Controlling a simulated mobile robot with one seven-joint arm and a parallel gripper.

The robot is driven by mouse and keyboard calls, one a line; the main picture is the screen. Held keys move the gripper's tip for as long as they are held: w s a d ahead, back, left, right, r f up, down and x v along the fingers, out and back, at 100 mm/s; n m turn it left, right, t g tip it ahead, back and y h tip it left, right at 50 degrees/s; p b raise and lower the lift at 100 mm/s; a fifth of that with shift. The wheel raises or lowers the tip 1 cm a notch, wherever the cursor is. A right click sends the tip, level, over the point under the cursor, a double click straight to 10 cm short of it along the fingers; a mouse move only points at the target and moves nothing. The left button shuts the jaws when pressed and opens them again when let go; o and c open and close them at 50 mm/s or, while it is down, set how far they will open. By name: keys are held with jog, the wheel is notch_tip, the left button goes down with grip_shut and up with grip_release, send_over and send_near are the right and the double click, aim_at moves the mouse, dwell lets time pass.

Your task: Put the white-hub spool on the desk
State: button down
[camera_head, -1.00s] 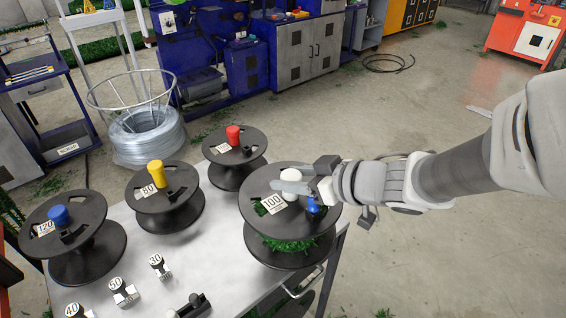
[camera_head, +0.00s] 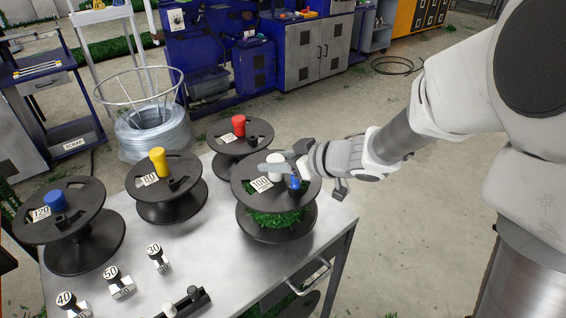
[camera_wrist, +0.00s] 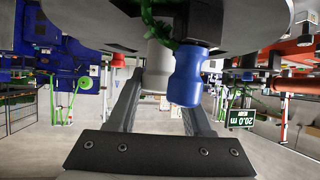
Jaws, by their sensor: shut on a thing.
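The white-hub spool (camera_head: 277,222) has dark flanges, green wire, a "100" label and a white hub (camera_head: 276,168). It is upright over the right end of the grey metal desk (camera_head: 225,255); I cannot tell whether its lower flange touches the top. My gripper (camera_head: 283,165) is shut on the white hub from the right. In the wrist view, my fingers flank the hub (camera_wrist: 158,65), with a blue knob (camera_wrist: 187,76) in front and the spool's flange (camera_wrist: 220,15) above.
A red-hub spool (camera_head: 240,148) stands close behind it. A yellow-hub spool (camera_head: 167,208) and a blue-hub spool (camera_head: 75,255) stand to the left. Small numbered pieces (camera_head: 158,258) and a dark holder (camera_head: 185,305) are at the front. Bare desk lies right of the holder.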

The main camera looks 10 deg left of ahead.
aim_at(282, 176)
jog(key=shift+f+b, duration=1.15)
jog(key=shift+f, duration=0.9)
jog(key=shift+c, duration=1.6)
grip_release()
jog(key=shift+f, duration=0.1)
jog(key=shift+r, duration=0.25)
jog(key=p+v, duration=0.4)
jog(key=v, duration=0.8)
